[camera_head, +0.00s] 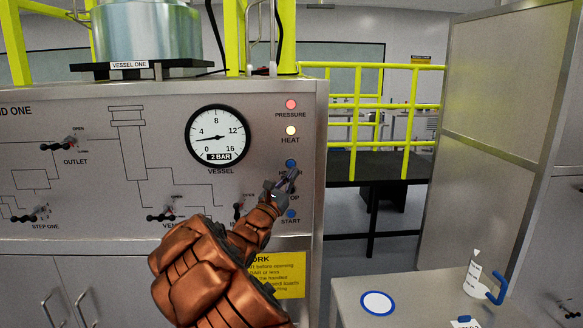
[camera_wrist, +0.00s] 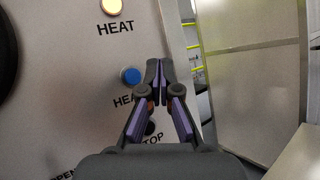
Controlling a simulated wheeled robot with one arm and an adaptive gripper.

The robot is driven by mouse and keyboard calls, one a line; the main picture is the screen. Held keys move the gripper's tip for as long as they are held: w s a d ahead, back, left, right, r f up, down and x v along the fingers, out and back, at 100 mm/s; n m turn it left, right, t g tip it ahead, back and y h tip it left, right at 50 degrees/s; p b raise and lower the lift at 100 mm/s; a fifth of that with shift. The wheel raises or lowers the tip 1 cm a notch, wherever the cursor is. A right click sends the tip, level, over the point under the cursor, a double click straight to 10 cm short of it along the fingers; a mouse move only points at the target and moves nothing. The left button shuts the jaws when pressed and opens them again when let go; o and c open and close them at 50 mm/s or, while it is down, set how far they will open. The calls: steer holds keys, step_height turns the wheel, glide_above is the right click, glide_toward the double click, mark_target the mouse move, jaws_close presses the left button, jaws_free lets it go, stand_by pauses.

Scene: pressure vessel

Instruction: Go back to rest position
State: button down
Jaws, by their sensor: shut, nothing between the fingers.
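My gripper (camera_head: 290,176) is at the right edge of the control panel (camera_head: 100,210), in front of the button column. In the wrist view my gripper (camera_wrist: 160,72) is shut and empty, its fingertips together beside a blue button (camera_wrist: 130,76) under the HEAT light (camera_wrist: 115,6). I cannot tell whether the tips touch the panel. In the head view the blue button (camera_head: 291,163) shows just above the fingertips. My gripper partly hides the labels and the STOP button. The blue START button (camera_head: 291,213) is below.
The pressure gauge (camera_head: 217,135) reads about 2 bar. Valve handles (camera_head: 73,142) stick out from the panel. Yellow railings (camera_head: 411,120) stand behind.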

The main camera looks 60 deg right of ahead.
stand_by(0.7)
steer(key=s+a+r+m+g+y, duration=0.3)
steer(key=s+a+m+g, duration=0.2)
steer(key=s+m+g, duration=0.4)
steer(key=s+a+f+m+y, duration=0.5)
steer(key=s+a+y, duration=0.1)
steer(key=s+a, duration=0.35)
steer(key=s+a+f+m+t+y, duration=0.15)
steer(key=a+f+y, duration=0.25)
steer(key=a+f, duration=0.45)
steer(key=s+a+f+m+t+y, duration=0.1)
steer(key=s+a+f+t+y, duration=0.4)
steer(key=a, duration=0.6)
steer(key=a+f+y, duration=0.2)
steer(key=a, duration=0.8)
steer(key=a+f+y, duration=0.2)
steer(key=a+y, duration=0.1)
steer(key=a, duration=0.7)
steer(key=shift+s+a+f+n+y, duration=0.15)
steer(key=shift+a+f+n+y, duration=0.15)
steer(key=shift+f+n, duration=0.15)
